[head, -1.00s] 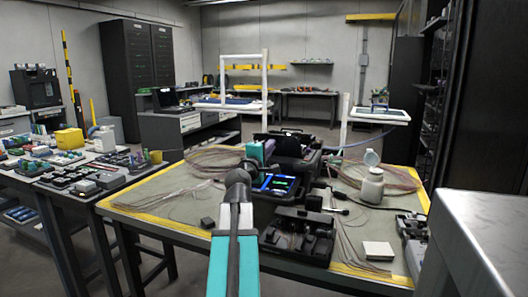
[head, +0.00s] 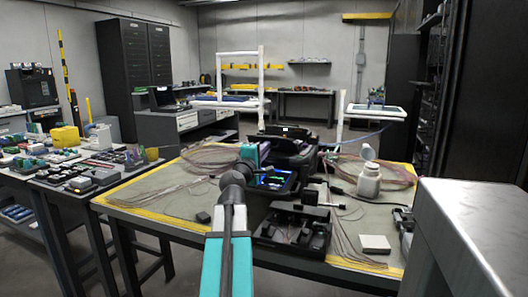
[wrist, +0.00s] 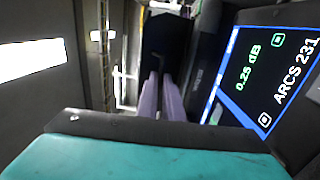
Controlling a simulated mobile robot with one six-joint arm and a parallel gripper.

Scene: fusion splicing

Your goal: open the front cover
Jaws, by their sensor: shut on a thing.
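The fusion splicer (head: 292,156) stands mid-table in the head view, its lit screen (head: 272,182) facing me. A dark panel at its top (head: 290,131), which looks like the front cover, stands raised. In the wrist view the screen (wrist: 270,75) fills the right side and reads 0.25 dB. My gripper (wrist: 161,82) has its two pale fingers close together, shut on a dark part that looks like the cover (wrist: 166,35). The exact contact is dark and hard to see.
An open black tool case (head: 293,228) lies in front of the splicer. A white bottle (head: 369,182) stands right of it, and a pale block (head: 375,244) lies near the front edge. Fibre coils (head: 212,158) lie at left. A grey cabinet (head: 470,225) is close at right.

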